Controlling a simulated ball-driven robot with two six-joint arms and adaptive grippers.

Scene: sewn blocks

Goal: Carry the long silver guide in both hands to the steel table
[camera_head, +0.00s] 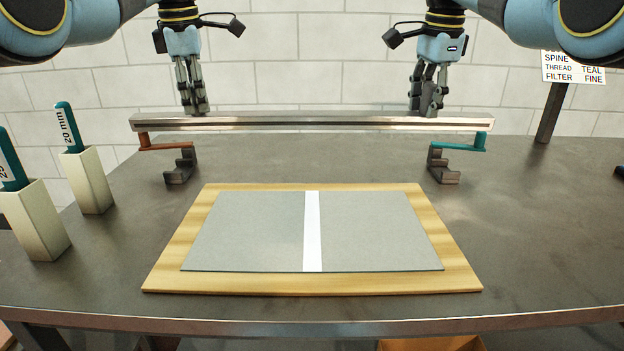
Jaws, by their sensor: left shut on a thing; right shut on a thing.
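The long silver guide (312,123) is level above the far part of the steel table (540,230). An orange clamp arm (165,145) hangs at its left end and a teal one (460,142) at its right end, each with a dark hooked jaw below. My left gripper (194,110) is shut on the guide left of its middle. My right gripper (428,110) is shut on it toward the right end. The fingertips' contact behind the guide's top edge is partly hidden.
A wooden board (165,270) with grey panels (245,230) and a white strip (312,230) lies at the table's middle. Two cream holders (88,180) with teal tools stand at the left. A sign (574,66) on a post stands at the back right. The right side of the table is mostly clear.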

